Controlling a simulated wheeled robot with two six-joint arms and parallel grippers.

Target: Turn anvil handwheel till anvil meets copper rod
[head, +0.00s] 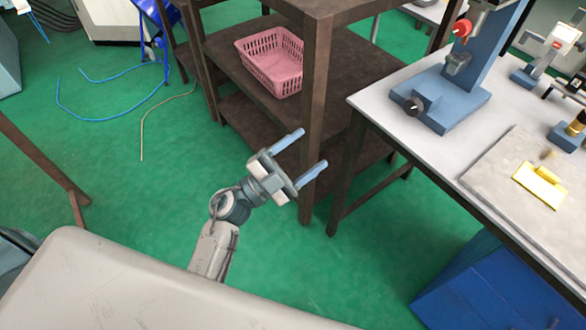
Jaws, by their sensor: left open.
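My left gripper (312,148) is open and empty, in the air over the green floor before the brown shelf rack. Its two blue fingers point up and right, well apart from the workbench. A blue bench machine (445,98) stands on the workbench at the upper right. It has a black knob (413,105) low on its front and a red knob (462,28) higher up. I cannot tell which part is the anvil handwheel. I cannot make out the copper rod or the anvil. My right gripper is not in view.
The workbench (385,98) holds a grey board (490,170) with a yellow block (540,184), and small devices at the right edge. A pink basket (272,62) sits on the shelf rack (313,100). A blue cabinet (480,290) stands under the bench. Hoses lie on the floor.

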